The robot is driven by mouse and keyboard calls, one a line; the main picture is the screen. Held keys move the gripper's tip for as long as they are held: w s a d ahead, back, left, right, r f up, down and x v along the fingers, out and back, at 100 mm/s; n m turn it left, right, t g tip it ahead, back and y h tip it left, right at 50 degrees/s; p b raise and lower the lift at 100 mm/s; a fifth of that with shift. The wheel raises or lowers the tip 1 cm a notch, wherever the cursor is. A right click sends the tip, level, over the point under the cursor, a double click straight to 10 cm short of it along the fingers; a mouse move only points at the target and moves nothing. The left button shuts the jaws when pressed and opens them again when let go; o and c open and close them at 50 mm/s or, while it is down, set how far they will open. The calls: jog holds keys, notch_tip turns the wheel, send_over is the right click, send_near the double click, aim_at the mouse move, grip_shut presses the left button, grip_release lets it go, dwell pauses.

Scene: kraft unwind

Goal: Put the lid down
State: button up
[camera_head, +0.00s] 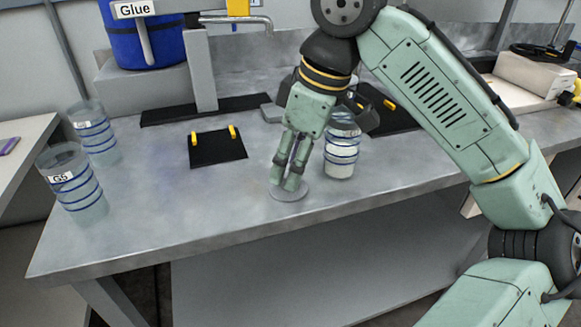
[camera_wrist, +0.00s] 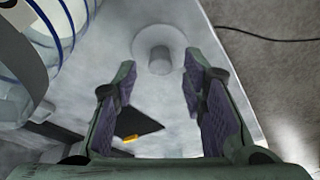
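The lid (camera_head: 289,194) is a flat grey disc lying on the table near its front edge. In the wrist view the lid (camera_wrist: 178,38) shows a round central knob, just beyond my fingertips. My gripper (camera_head: 287,182) points down over the lid. In the wrist view my gripper (camera_wrist: 160,72) has its fingers apart, with a gap between each finger and the knob. Nothing is held. A clear jar with blue bands and pale contents (camera_head: 341,158) stands just right of my gripper; my arm partly hides its top.
Two blue-banded clear jars stand at the left, the front one (camera_head: 80,195) labelled and the other (camera_head: 93,140) behind it. A black pad with yellow pieces (camera_head: 217,150) lies mid-table. A blue glue container (camera_head: 150,45) stands at the back.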

jog(key=p+v, duration=0.1)
jog(key=v, duration=0.9)
jog(key=shift+r, duration=0.25)
